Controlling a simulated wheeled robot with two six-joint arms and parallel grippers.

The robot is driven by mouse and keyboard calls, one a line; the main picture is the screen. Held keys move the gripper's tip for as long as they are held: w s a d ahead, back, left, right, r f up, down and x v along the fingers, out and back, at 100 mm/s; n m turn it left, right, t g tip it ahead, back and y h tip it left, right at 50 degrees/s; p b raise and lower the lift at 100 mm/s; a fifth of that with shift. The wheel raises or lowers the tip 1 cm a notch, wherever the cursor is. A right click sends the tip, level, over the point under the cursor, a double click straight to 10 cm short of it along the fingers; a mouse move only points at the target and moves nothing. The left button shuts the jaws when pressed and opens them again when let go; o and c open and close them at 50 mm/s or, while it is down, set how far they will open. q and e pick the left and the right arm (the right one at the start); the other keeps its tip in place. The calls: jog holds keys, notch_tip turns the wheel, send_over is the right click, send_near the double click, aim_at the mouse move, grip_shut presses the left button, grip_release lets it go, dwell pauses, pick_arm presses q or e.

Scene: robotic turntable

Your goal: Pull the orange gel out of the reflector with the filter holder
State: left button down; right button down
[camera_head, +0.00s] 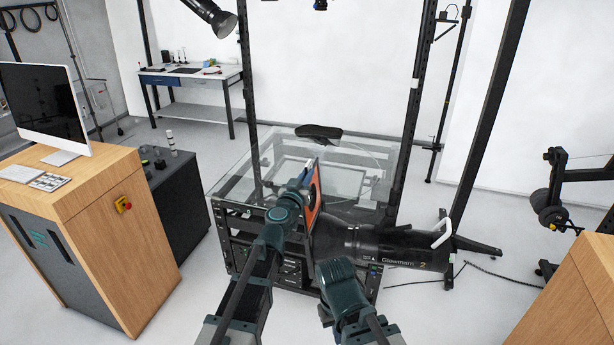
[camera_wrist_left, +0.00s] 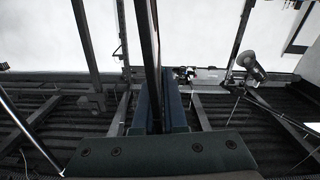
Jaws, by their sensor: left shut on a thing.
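The black reflector (camera_head: 385,246), a long cylinder lettered "Glowmann 2", lies horizontally at right of centre in the head view. The orange gel (camera_head: 314,209) stands upright in a dark, thin filter holder at the reflector's left end. Most of it shows above the reflector; I cannot tell whether its lower edge is still inside. My left gripper (camera_head: 303,178) is shut on the filter holder near its upper part. In the left wrist view the holder (camera_wrist_left: 151,45) shows edge-on between the fingers (camera_wrist_left: 160,108). My right gripper (camera_head: 335,273) is low, in front of the reflector; its fingertips are unclear.
A glass-topped turntable (camera_head: 240,186) with a dark frame and posts stands behind the grippers. A wooden desk (camera_head: 130,225) with a monitor (camera_head: 42,103) is on the left. Another wooden block (camera_head: 575,300) is at the lower right. A stand's dark arm (camera_head: 478,245) lies beyond the reflector.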

pick_arm(q)
jog(key=shift+a+r+p, duration=0.15)
jog(key=shift+r+p, duration=1.45)
jog(key=shift+r, duration=0.15)
jog(key=shift+f, duration=0.1)
